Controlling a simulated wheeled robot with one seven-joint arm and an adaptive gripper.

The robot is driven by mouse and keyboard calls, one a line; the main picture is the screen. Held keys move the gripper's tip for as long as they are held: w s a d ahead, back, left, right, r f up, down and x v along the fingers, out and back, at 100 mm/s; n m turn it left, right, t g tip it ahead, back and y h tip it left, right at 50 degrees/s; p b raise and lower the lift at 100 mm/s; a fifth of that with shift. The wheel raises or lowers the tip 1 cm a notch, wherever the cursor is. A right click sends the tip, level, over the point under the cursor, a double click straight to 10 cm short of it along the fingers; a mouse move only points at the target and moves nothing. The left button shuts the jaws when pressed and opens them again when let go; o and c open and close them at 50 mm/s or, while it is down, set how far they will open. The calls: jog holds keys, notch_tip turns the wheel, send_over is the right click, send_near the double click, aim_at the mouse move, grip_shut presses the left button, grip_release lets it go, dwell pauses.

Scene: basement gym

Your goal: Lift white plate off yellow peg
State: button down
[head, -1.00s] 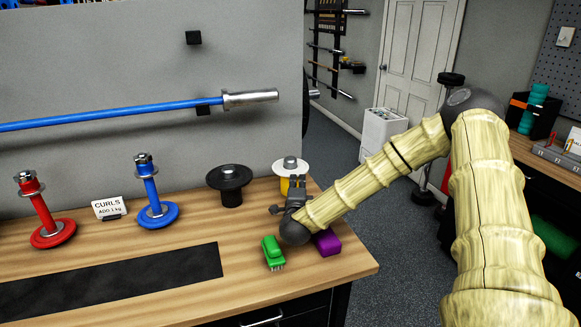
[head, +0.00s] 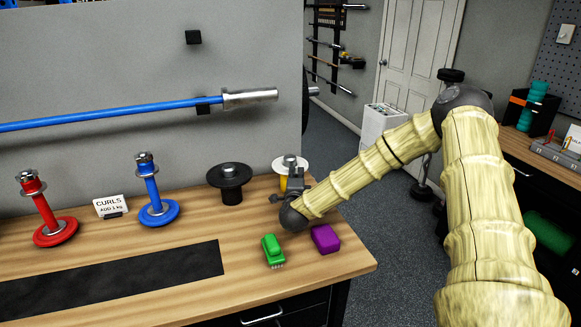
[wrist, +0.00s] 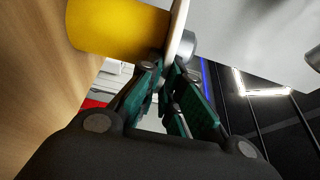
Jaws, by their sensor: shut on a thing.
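The white plate (head: 281,163) sits at the top of the yellow peg (head: 283,184) at the back right of the bench, with a grey metal hub in its middle. In the wrist view the white plate (wrist: 178,30) shows edge-on beside the yellow peg (wrist: 115,25). My gripper (head: 281,196) is in front of the peg, and in the wrist view its green-padded fingers (wrist: 168,75) are shut on the plate's rim. The plate still looks level and against the peg; I cannot tell whether there is a gap. My gripper hides part of the peg in the head view.
A black peg with a black plate (head: 229,176) stands just left. A green brush (head: 272,250) and a purple block (head: 325,239) lie in front. Blue (head: 158,212) and red (head: 55,231) weight posts stand further left, by a CURLS card (head: 110,206). The wall is behind.

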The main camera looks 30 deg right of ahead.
notch_tip(320, 180, up, 10)
jog(key=b, duration=0.2)
dwell(0.7)
jog(key=shift+r, duration=0.1)
